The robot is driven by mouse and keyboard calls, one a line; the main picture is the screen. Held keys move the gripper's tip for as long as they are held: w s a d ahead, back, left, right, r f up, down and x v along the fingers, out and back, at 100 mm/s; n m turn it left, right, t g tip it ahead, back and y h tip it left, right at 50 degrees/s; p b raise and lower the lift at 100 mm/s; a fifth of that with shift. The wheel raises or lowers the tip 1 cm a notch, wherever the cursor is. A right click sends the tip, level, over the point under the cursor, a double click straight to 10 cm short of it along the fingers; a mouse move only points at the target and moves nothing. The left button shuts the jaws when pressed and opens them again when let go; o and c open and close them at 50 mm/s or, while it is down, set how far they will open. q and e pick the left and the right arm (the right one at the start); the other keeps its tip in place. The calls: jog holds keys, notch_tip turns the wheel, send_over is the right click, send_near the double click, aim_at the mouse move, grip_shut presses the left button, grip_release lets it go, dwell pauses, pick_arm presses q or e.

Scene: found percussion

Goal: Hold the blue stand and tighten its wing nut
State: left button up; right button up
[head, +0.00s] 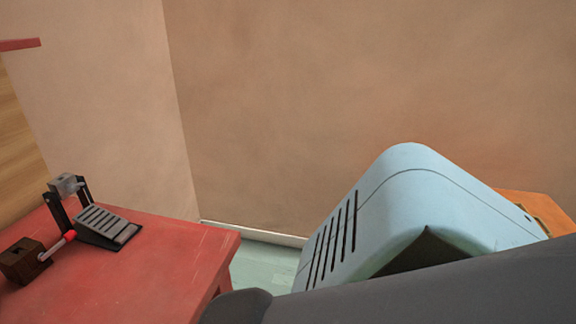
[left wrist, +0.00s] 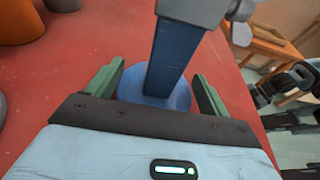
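The blue stand (left wrist: 172,62) shows in the left wrist view, with a flat dark blue post on a round blue base on the red table. A grey metal wing nut (left wrist: 239,22) sits near the top right of the post, partly cut off by the frame edge. My left gripper (left wrist: 157,70) has its green fingers on either side of the post, with visible gaps between. The fingers are open and hold nothing. The stand's top is out of frame. Neither the stand nor my grippers show in the head view.
The red table (head: 165,262) fills the lower left of the head view. A black and grey pedal (head: 105,225) and a brown block (head: 22,260) with a red-tipped rod stand on it. An orange pot (left wrist: 20,20) stands at upper left in the left wrist view.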

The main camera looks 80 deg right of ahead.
pick_arm(q)
jog(key=c, duration=1.4)
jog(key=shift+o, duration=0.2)
